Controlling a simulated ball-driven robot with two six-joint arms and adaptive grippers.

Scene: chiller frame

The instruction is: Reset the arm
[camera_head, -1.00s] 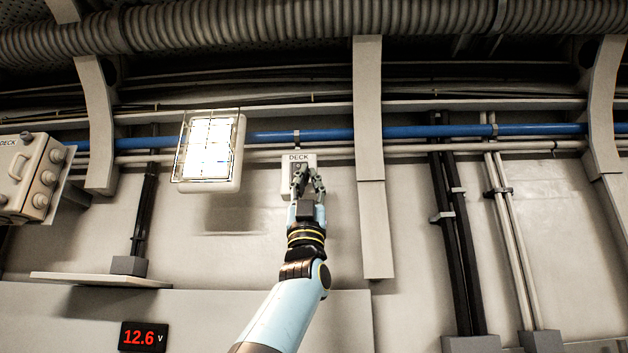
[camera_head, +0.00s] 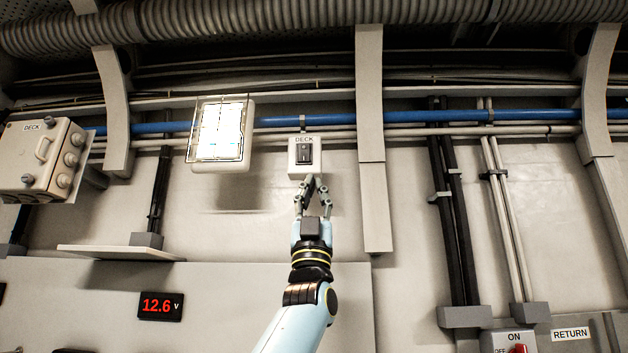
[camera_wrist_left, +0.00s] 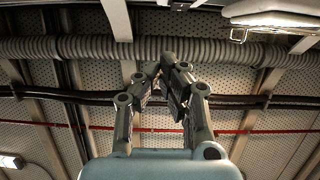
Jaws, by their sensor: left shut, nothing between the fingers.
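My left gripper (camera_head: 312,185) is raised in front of the wall in the head view, with its fingertips just below the DECK switch box. Its fingers are closed together with nothing between them. The left wrist view also shows the shut fingers (camera_wrist_left: 163,70) pointing up toward the ceiling. The DECK switch (camera_head: 304,154) is a white box with a dark rocker, and its face is in clear view. Whether the fingertips touch the wall or box cannot be told. My right gripper is not in view.
A lit lamp (camera_head: 221,133) hangs left of the switch. A grey control box (camera_head: 40,158) stands at far left. A narrow shelf (camera_head: 118,252) juts out above a red 12.6 V display (camera_head: 161,306). A beige frame rib (camera_head: 371,130) and dark pipes (camera_head: 452,220) are at right.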

